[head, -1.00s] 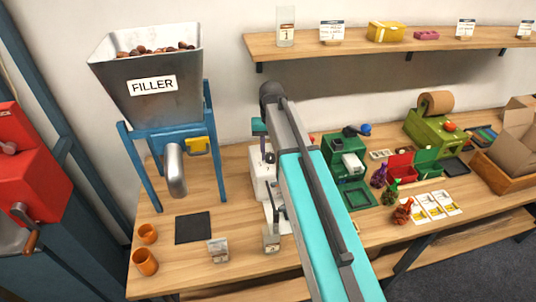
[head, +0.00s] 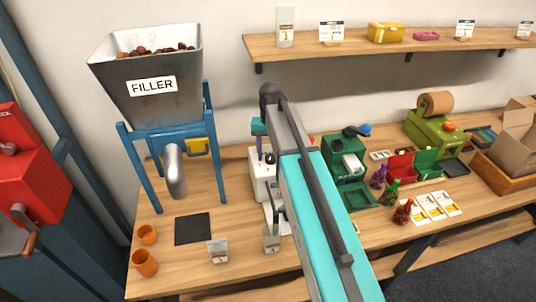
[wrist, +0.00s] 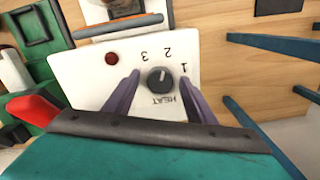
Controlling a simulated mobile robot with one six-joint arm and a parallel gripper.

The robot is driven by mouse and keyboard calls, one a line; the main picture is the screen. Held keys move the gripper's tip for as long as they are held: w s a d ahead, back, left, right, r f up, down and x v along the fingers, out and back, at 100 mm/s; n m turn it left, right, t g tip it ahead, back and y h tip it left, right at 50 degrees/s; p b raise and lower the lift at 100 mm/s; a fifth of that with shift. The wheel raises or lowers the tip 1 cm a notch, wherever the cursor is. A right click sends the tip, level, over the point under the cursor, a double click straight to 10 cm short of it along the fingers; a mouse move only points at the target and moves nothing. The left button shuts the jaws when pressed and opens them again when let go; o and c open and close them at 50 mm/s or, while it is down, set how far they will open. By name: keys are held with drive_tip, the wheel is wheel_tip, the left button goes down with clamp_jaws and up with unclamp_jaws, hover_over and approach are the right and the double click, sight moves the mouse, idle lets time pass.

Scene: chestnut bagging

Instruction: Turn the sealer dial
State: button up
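The white sealer (head: 260,188) stands on the table and is mostly hidden behind my arm in the head view. In the wrist view its white face (wrist: 85,75) shows a dark round dial (wrist: 160,80) with a pale pointer mark, the numbers 1, 2 and 3, the word HEAT, and a red lamp (wrist: 112,58). The lettering appears upside down. My gripper (wrist: 160,77) is open, with one purple finger on each side of the dial. A gap shows between the dial and each finger. Depth to the dial is hard to tell.
The filler (head: 155,85) on its blue stand is left of the sealer. A green machine (head: 348,158) stands to the right. A dark mat (head: 192,228), two orange cups (head: 145,262) and small cards (head: 218,250) are at front left. A shelf (head: 390,46) runs above.

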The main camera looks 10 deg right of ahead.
sight(271, 157)
drive_tip(key=shift+w, duration=0.1)
drive_tip(key=shift+r, duration=0.1)
drive_tip(key=shift+r+p, duration=0.55)
drive_tip(key=shift+r, duration=0.2)
wheel_tip(271, 157, up, 12)
drive_tip(key=p, duration=0.4)
idle(0.5)
